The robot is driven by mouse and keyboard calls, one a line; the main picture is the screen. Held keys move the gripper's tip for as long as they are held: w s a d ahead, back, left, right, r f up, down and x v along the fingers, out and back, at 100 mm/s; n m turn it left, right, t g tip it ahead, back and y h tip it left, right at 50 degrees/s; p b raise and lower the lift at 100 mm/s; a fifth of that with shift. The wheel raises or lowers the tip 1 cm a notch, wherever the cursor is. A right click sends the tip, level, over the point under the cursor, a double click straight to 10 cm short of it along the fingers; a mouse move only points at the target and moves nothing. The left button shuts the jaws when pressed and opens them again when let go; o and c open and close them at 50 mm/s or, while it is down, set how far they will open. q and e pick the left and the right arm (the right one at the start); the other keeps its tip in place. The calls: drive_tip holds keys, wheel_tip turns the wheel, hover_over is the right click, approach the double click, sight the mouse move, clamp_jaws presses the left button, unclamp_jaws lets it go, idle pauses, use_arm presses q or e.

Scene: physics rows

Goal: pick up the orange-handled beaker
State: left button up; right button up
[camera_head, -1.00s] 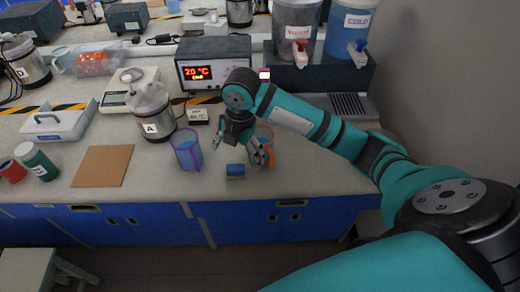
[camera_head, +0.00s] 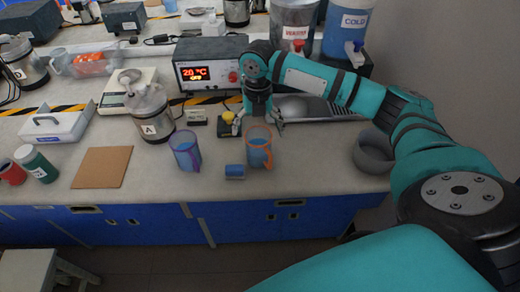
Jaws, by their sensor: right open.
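The orange-handled beaker (camera_head: 259,150) stands upright on the bench, right of centre, with blue liquid in it and its orange handle at the lower right. My right gripper (camera_head: 259,129) is open. Its fingers are spread at the beaker's far side, close to the rim, and the beaker stands in front of them in the picture. I cannot tell whether they touch it. A similar beaker with a purple handle (camera_head: 186,153) stands to its left. My left gripper is not in view.
A small blue cylinder (camera_head: 235,171) lies in front between the beakers. A grey bowl (camera_head: 373,153) stands at the right. A yellow object (camera_head: 228,117) sits on a small dark base behind. Jar A (camera_head: 152,115) and a brown board (camera_head: 102,167) are at the left.

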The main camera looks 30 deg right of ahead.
sight(259, 142)
drive_tip(key=shift+w+d+f+p, duration=0.15)
drive_tip(key=shift+f+p, duration=0.2)
drive_tip(key=shift+f, duration=1.35)
drive_tip(key=shift+w+d+f+p, duration=0.15)
drive_tip(key=shift+f+p, duration=0.15)
drive_tip(key=shift+f, duration=1.35)
drive_tip(key=shift+r, duration=0.1)
drive_tip(key=c, duration=1.5)
